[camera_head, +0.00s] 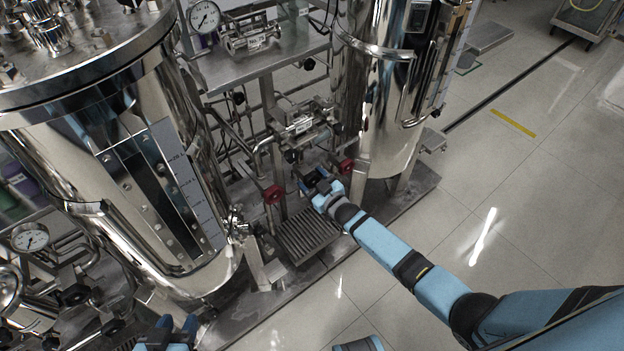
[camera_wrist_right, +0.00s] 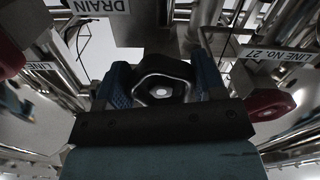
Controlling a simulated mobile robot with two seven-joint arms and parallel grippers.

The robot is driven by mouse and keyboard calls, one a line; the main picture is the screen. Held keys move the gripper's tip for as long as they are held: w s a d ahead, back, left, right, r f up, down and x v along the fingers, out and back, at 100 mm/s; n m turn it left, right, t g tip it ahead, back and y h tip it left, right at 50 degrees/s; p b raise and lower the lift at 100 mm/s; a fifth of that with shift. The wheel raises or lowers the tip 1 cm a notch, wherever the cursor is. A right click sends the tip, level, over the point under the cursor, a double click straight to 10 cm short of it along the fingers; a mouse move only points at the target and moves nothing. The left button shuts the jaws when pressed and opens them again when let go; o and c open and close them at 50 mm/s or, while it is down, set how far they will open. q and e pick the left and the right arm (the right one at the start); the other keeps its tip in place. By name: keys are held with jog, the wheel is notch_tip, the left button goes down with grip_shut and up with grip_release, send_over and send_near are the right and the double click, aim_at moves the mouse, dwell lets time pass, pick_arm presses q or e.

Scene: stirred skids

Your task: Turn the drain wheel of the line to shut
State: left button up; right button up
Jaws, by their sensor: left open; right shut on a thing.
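The drain wheel is a small dark handwheel with a pale centre (camera_wrist_right: 162,88), seen in the right wrist view below a DRAIN label (camera_wrist_right: 100,6). My right gripper (camera_wrist_right: 156,90) is shut on it, with one blue-padded finger on each side. In the head view my right gripper (camera_head: 318,184) reaches in low between the two steel vessels, and the wheel is mostly hidden by it. How far the wheel is turned cannot be told. My left gripper (camera_head: 168,332) is open at the bottom edge of the head view, partly cut off and apart from the wheel.
Red handles (camera_head: 272,194) (camera_head: 346,166) flank the drain wheel, with line labels (camera_wrist_right: 278,54) by them. A large vessel (camera_head: 90,150) stands left, another (camera_head: 385,90) right. A grate (camera_head: 308,232) lies below.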

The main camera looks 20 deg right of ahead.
jog(key=shift+a+f, duration=0.1)
jog(key=o, duration=0.9)
pick_arm(q)
jog(key=shift+s+a+r+p, duration=0.15)
jog(key=shift+r+p, duration=0.1)
jog(key=shift+p, duration=0.9)
pick_arm(e)
jog(key=v, duration=1.4)
jog(key=shift+w, duration=0.1)
